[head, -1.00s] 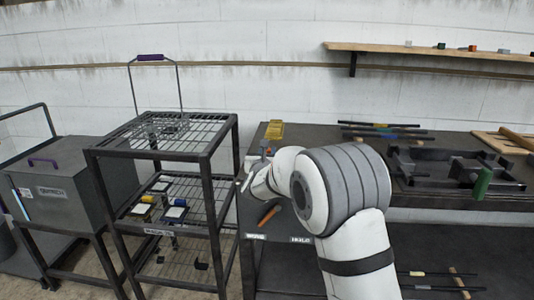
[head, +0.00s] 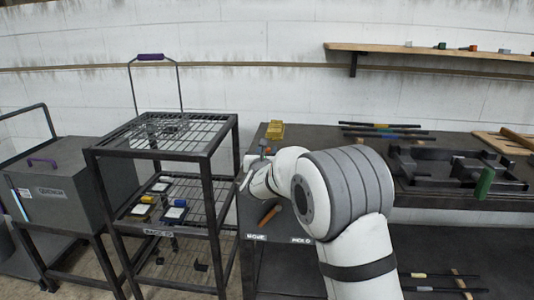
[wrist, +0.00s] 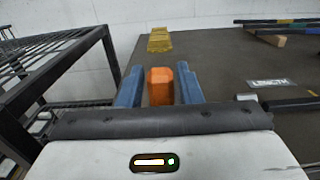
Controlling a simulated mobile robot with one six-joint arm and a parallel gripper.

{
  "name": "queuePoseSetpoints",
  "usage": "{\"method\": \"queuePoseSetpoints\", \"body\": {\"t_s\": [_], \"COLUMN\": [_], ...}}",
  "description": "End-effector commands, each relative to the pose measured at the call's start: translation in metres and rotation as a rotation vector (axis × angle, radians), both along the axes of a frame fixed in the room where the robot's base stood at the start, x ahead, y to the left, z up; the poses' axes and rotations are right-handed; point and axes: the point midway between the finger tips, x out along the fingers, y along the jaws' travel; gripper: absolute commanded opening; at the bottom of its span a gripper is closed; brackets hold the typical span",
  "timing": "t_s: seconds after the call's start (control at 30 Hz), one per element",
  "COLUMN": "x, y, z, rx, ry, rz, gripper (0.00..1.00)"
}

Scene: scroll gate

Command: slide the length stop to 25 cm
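My gripper (wrist: 160,90) shows two blue fingers pointing ahead over the left end of the dark bench. An orange block (wrist: 160,84), possibly the length stop, stands between the fingers. Narrow gaps show on both sides of it, so the fingers look open around it. A label reading LENGTH (wrist: 269,83) lies on the bench right of the fingers, by a dark bar (wrist: 290,104) with a yellow mark. In the head view my gripper (head: 256,162) is small and partly hidden by my wrist. The stop's scale reading is not legible.
A yellow stepped block (head: 274,131) sits at the bench's back left; it also shows in the wrist view (wrist: 159,40). Several rods (head: 385,131) lie farther right, beside a dark frame fixture (head: 440,168). A black wire rack (head: 165,150) stands close on the left.

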Motion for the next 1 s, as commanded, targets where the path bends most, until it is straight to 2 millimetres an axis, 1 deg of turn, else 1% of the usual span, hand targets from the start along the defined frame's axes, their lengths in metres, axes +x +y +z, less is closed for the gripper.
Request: {"method": "queuePoseSetpoints", "body": {"t_s": [0.03,0.13,0.33,0.43,0.57,0.7,0.8,0.9,1.0], "x": [0.000,0.000,0.000,-0.005,-0.023,-0.049,-0.063,-0.073,-0.078], "y": [0.000,0.000,0.000,0.001,0.002,0.002,0.003,0.003,0.003], "z": [0.000,0.000,0.000,0.000,0.001,0.000,0.001,0.000,0.000], "rx": [0.000,0.000,0.000,0.000,0.001,0.001,0.000,0.000,0.000], "ry": [0.000,0.000,0.000,0.001,0.000,0.000,0.000,0.000,0.000], "rz": [0.000,0.000,0.000,0.001,0.002,0.002,0.003,0.001,0.001], "gripper": [0.36,0.44,0.44,0.44,0.44,0.44,0.44,0.44,0.44]}}
